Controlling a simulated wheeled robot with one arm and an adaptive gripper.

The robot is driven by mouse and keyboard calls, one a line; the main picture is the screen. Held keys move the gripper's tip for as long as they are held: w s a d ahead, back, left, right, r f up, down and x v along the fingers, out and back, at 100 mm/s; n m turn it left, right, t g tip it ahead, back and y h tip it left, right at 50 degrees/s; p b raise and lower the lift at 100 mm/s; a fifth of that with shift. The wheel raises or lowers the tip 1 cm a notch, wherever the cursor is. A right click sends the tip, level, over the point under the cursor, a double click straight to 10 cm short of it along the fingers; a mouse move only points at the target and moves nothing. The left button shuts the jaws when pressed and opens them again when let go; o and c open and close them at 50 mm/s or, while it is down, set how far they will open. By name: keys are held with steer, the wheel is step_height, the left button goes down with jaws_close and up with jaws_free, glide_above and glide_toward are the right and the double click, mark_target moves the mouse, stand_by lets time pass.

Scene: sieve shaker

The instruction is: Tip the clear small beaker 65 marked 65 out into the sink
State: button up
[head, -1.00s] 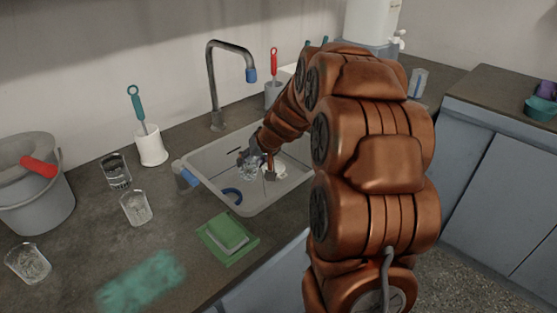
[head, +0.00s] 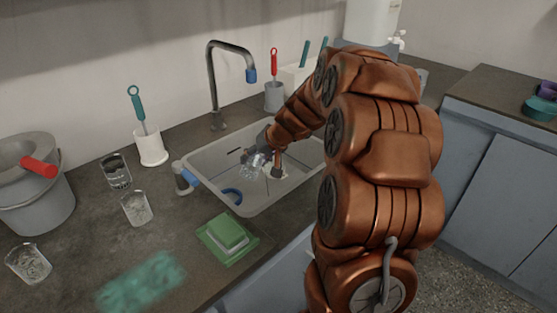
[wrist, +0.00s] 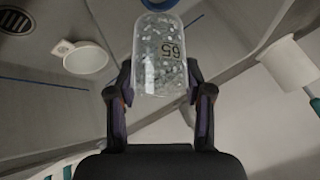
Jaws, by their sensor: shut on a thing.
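The clear small beaker (wrist: 158,65) carries the mark 65, which shows upside down in the wrist view, and it holds many small clear and grey pieces. My gripper (wrist: 160,82) is shut on it, one finger at each side. In the head view the beaker (head: 251,167) is tilted inside or just over the grey sink (head: 204,159), and my gripper (head: 262,158) is partly hidden by my arm. The beaker's exact height above the sink floor is hard to tell.
A tap (head: 213,85) arches over the sink's back edge.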

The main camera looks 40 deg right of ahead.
mark_target(259, 156)
steer(key=shift+s+d+r+m+t+y+p, duration=0.15)
steer(key=shift+d+r+m+y+p, duration=0.1)
steer(key=shift+d+y+p, duration=0.4)
steer(key=shift+d+r+m+t+y+p, duration=0.15)
steer(key=shift+d+m+y+p, duration=0.15)
steer(key=shift+d+y, duration=0.5)
stand_by(1.0)
steer(key=shift+d+r+y+p, duration=0.15)
steer(key=shift+y+p, duration=0.3)
steer(key=shift+p, duration=0.05)
stand_by(0.5)
steer(key=shift+r+m+t+y+p, duration=0.2)
steer(key=shift+m+t+y+p, duration=0.25)
steer(key=shift+y+p, duration=0.5)
stand_by(0.6)
steer(key=shift+s+d+r+m+t+y+p, duration=0.2)
steer(key=shift+y+p, duration=0.3)
steer(key=shift+p, duration=0.5)
steer(key=shift+w+d+r+m+t+y+p, duration=0.15)
steer(key=shift+m+y+p, duration=0.25)
steer(key=shift+p, duration=0.55)
steer(key=shift+d+y, duration=0.35)
steer(key=shift+y, duration=0.1)
stand_by(0.6)
